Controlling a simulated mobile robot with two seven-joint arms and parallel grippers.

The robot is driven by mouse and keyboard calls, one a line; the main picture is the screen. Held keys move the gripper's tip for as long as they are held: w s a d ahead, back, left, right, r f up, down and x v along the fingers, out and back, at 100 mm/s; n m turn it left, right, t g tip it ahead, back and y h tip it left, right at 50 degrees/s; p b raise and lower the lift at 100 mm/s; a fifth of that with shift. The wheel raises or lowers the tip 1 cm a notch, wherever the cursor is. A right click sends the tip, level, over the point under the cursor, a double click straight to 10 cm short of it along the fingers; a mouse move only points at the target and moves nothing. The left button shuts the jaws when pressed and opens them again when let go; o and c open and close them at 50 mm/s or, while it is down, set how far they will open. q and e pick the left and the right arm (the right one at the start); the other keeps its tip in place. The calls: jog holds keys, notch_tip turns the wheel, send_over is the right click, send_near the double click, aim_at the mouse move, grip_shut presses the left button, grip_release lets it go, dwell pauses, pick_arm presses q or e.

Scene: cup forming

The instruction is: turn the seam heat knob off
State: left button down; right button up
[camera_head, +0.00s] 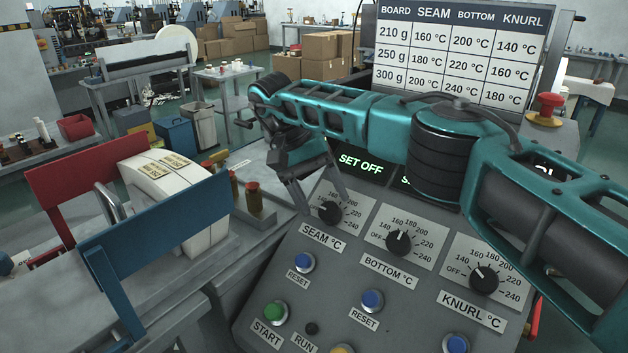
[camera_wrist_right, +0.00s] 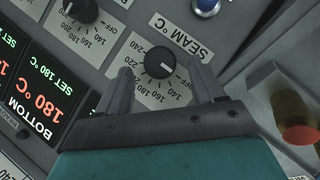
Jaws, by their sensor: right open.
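The seam heat knob (camera_head: 330,212) is a round black dial on the sloped control panel (camera_head: 290,262), above the label SEAM °C. It also shows in the right wrist view (camera_wrist_right: 159,62), with a white pointer mark on the side towards OFF. The green display (camera_head: 360,164) above it reads SET OFF. My right gripper (camera_head: 322,202) is open at this knob. In the wrist view its two fingers (camera_wrist_right: 164,82) stand on either side of the knob, with a gap to each side, so it is not gripped. My left gripper is not in view.
The bottom knob (camera_head: 398,242) and knurl knob (camera_head: 484,280) sit to the right on the panel. Blue reset buttons and a green start button (camera_head: 275,312) lie below. A red emergency button (camera_head: 547,108) stands at upper right. Red and blue plates (camera_head: 165,222) flank a white stack at left.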

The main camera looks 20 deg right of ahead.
jog(key=shift+v, duration=2.8)
jog(key=shift+f, duration=0.1)
